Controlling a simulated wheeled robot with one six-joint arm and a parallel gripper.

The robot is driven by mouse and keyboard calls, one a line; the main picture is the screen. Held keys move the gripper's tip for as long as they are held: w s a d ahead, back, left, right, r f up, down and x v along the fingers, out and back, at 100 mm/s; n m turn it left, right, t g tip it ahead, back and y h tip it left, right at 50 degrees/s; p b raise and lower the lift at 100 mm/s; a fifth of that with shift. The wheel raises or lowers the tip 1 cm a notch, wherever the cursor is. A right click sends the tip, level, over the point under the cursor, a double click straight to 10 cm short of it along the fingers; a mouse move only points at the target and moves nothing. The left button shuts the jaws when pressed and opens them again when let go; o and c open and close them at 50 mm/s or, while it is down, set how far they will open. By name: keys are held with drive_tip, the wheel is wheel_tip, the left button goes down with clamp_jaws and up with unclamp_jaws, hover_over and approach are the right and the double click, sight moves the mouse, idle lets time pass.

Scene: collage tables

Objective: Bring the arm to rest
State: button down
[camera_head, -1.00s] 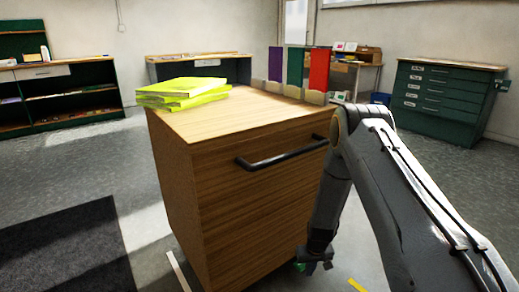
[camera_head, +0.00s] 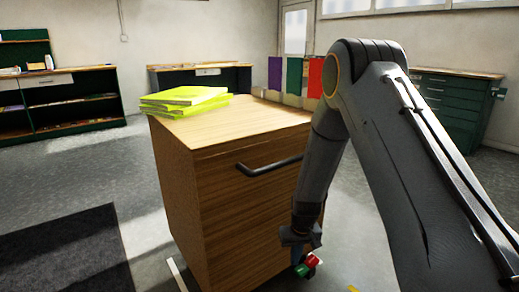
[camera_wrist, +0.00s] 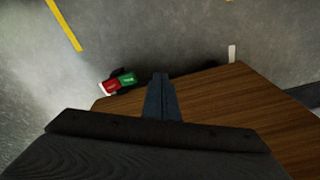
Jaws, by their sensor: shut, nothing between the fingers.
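My arm (camera_head: 385,130) rises at the right of the head view and bends down beside the front of a wooden drawer cabinet (camera_head: 235,210). My gripper (camera_head: 299,243) hangs low near the cabinet's right front corner. In the wrist view my gripper (camera_wrist: 161,78) is a narrow dark shape with its fingers together and nothing held. The cabinet's wood (camera_wrist: 235,105) lies to the right of the fingers there. I cannot tell whether the gripper touches it.
A red and green pedal (camera_head: 306,267) is at the cabinet's foot below my gripper; it also shows in the wrist view (camera_wrist: 118,83). The dark bar handle (camera_head: 270,166) sticks out from the drawer. Yellow-green folders (camera_head: 185,98) lie on top. Floor is open at left.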

drive_tip(key=s+a+r+n, duration=0.1)
drive_tip(key=s+a+r, duration=0.4)
drive_tip(key=r, duration=0.5)
drive_tip(key=s+a+r, duration=0.3)
drive_tip(key=s+r, duration=0.5)
drive_tip(key=r, duration=0.1)
drive_tip(key=s+r+n+g, duration=0.1)
drive_tip(key=s+r, duration=0.4)
drive_tip(key=s, duration=0.5)
drive_tip(key=s+r+n, duration=0.1)
drive_tip(key=s+r, duration=0.4)
drive_tip(key=s, duration=0.5)
drive_tip(key=d+r+m+p, duration=0.5)
drive_tip(key=d+r+p, duration=1)
drive_tip(key=p, duration=0.8)
wheel_tip(320, 180, up, 3)
drive_tip(key=shift+s+f+h+p, duration=0.15)
drive_tip(key=shift+s+h+p, duration=0.05)
drive_tip(key=shift+h+p, duration=0.1)
